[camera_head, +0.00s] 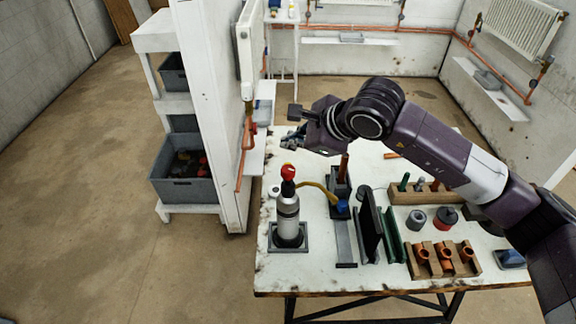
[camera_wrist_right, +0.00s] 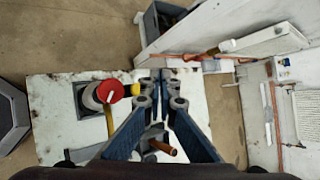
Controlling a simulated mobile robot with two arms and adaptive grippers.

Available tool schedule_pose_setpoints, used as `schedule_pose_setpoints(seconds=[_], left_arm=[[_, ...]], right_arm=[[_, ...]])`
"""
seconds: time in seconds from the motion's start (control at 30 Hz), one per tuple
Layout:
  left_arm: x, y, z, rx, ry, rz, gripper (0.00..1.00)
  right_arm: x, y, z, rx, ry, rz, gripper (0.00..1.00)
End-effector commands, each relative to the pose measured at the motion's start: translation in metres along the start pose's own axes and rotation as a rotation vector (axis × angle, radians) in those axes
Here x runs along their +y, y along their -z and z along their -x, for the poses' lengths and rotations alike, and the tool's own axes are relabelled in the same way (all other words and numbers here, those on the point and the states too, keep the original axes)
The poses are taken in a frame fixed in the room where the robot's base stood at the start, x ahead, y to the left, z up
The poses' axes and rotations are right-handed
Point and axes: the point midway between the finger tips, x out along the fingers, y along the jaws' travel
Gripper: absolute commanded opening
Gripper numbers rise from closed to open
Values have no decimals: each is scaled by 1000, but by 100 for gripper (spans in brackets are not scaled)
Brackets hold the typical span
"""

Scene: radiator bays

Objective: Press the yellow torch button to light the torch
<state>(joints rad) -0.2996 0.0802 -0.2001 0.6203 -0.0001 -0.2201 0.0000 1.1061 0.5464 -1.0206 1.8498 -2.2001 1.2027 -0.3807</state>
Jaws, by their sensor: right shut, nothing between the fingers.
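The torch is a grey gas cylinder (camera_head: 288,215) with a red top (camera_head: 288,171), upright in a square dark holder on the white bench. A yellow hose (camera_head: 318,188) runs from it to a burner with a blue part (camera_head: 342,207). In the right wrist view a small yellow round thing (camera_wrist_right: 136,90), likely the button, sits just beside the cylinder's red top (camera_wrist_right: 110,90). My right gripper (camera_head: 291,138) is shut and empty above the bench's far left part. Its fingertips (camera_wrist_right: 161,76) appear right of the yellow thing, apart from it. My left gripper is not in view.
A white wall panel with a radiator (camera_head: 248,45) and copper pipe stands at the bench's left. Dark plates (camera_head: 370,225), a wooden block with copper fittings (camera_head: 443,259) and a rack (camera_head: 425,192) fill the bench's right. Grey bins (camera_head: 184,190) stand left of the panel.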

Motion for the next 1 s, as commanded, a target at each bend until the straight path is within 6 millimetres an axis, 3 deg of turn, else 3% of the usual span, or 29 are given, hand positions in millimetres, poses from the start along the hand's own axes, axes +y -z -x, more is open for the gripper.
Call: schedule_pose_setpoints(seconds=[0.07,0.1,0.3,1.0], left_arm=[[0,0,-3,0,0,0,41],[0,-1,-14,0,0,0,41],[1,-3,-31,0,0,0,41],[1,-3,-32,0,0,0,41]], right_arm=[[8,8,-10,1,-3,-1,0],[12,12,-16,-1,-1,0,0],[19,19,-26,-1,1,0,0],[19,19,-26,0,1,-1,0]])
